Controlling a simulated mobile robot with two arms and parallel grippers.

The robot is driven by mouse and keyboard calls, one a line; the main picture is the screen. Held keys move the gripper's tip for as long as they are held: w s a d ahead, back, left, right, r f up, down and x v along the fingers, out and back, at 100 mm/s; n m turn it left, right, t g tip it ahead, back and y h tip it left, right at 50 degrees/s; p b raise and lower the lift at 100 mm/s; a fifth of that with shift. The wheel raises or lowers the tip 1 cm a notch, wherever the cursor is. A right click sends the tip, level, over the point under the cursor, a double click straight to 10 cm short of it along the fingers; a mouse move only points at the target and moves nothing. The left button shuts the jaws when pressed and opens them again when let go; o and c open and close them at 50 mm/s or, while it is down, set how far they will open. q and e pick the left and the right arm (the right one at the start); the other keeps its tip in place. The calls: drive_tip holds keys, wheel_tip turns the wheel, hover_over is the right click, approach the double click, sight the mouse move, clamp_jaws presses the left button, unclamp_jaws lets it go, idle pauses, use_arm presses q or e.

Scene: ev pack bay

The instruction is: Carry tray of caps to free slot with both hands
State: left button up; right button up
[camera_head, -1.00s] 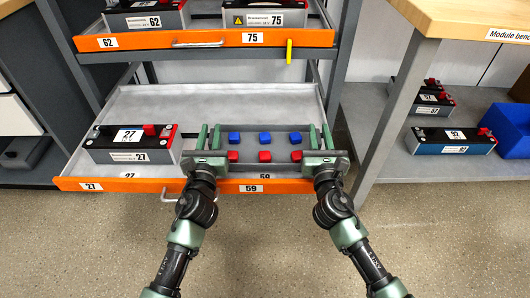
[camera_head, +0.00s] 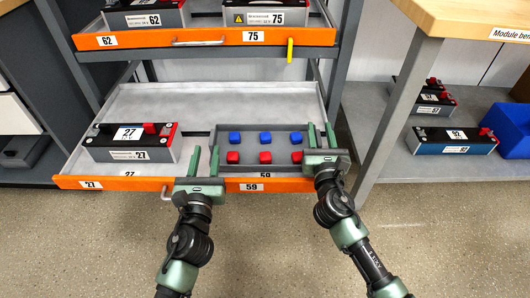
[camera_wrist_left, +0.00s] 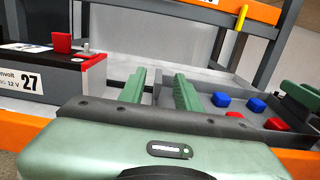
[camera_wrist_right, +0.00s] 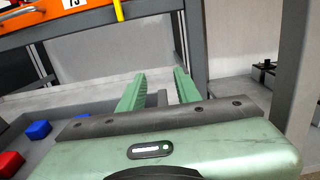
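The grey tray (camera_head: 249,170) lies on the pull-out shelf, in the right part above the 59 label. It holds several blue caps (camera_head: 265,138) and red caps (camera_head: 265,157) in two rows. My left gripper (camera_head: 204,162) is open and empty at the tray's front left corner; in the left wrist view its fingers (camera_wrist_left: 160,90) stand apart, with the tray to their right.
A battery module marked 27 (camera_head: 130,144) stands on the left of the same shelf (camera_head: 200,104), with a gap between it and the tray. Modules 62 (camera_head: 146,16) and 75 (camera_head: 262,14) stand above. A bench leg (camera_head: 394,115) rises right of my right gripper.

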sight(318, 144)
use_arm(q)
drive_tip(key=shift+s, duration=0.25)
use_arm(e)
drive_tip(key=f, duration=0.3)
drive_tip(key=shift+s+a+f+g, duration=0.15)
drive_tip(key=shift+s+f+g, duration=0.15)
drive_tip(key=shift+s, duration=0.3)
use_arm(q)
drive_tip(key=shift+w, duration=0.15)
use_arm(e)
drive_tip(key=s, duration=0.2)
drive_tip(key=s+r, duration=0.1)
drive_tip(key=s, duration=0.1)
drive_tip(key=s+r, duration=0.1)
drive_tip(key=s, duration=0.1)
drive_tip(key=shift+s, duration=0.1)
drive_tip(key=shift+s+r, duration=0.3)
drive_tip(key=shift+s, duration=0.05)
drive_tip(key=shift+r, duration=0.15)
use_arm(q)
drive_tip(key=shift+r, duration=0.1)
use_arm(e)
drive_tip(key=shift+r, duration=0.1)
